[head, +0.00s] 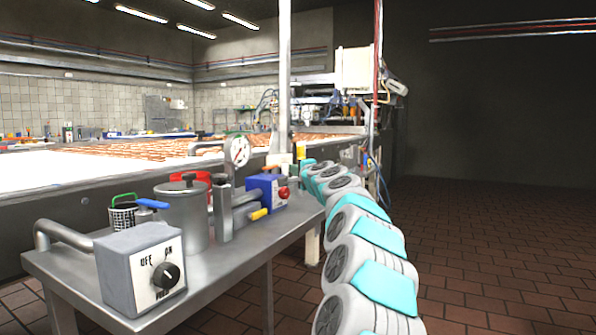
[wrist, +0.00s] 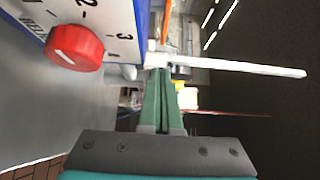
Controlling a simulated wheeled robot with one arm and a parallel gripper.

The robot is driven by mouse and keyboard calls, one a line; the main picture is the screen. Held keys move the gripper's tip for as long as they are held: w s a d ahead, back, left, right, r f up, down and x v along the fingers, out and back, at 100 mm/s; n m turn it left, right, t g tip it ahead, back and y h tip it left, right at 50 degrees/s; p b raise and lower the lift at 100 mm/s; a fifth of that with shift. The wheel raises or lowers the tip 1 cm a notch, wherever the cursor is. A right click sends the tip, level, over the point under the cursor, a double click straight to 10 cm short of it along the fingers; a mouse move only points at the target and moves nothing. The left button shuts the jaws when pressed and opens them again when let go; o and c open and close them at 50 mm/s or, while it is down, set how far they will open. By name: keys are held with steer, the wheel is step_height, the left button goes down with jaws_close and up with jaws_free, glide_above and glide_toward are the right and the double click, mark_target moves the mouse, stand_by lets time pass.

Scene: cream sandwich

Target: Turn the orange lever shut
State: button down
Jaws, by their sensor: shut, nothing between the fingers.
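A lever with a yellow-orange grip (head: 258,214) lies on the metal bench in the head view, in front of the blue box. An orange strip (wrist: 166,22) shows past my fingertips in the wrist view; I cannot tell whether it is the lever. My gripper (wrist: 158,72) has its two green fingers together with nothing between them. It is beside the blue control box (wrist: 120,12) with the red knob (wrist: 76,47). In the head view my arm reaches to the bench's far right end, and the fingertips are not clearly visible.
The bench (head: 72,276) also holds a grey dial box (head: 120,268), a metal pot (head: 182,215) with a blue lever (head: 150,204) near it, and a pressure gauge (head: 237,151). A tall pole (head: 285,75) rises near my gripper. The tiled floor at right is clear.

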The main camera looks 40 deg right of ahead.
steer(key=w, duration=0.1)
steer(key=w+a, duration=0.1)
steer(key=w, duration=0.1)
steer(key=shift+w+a, duration=0.35)
steer(key=shift+w, duration=0.05)
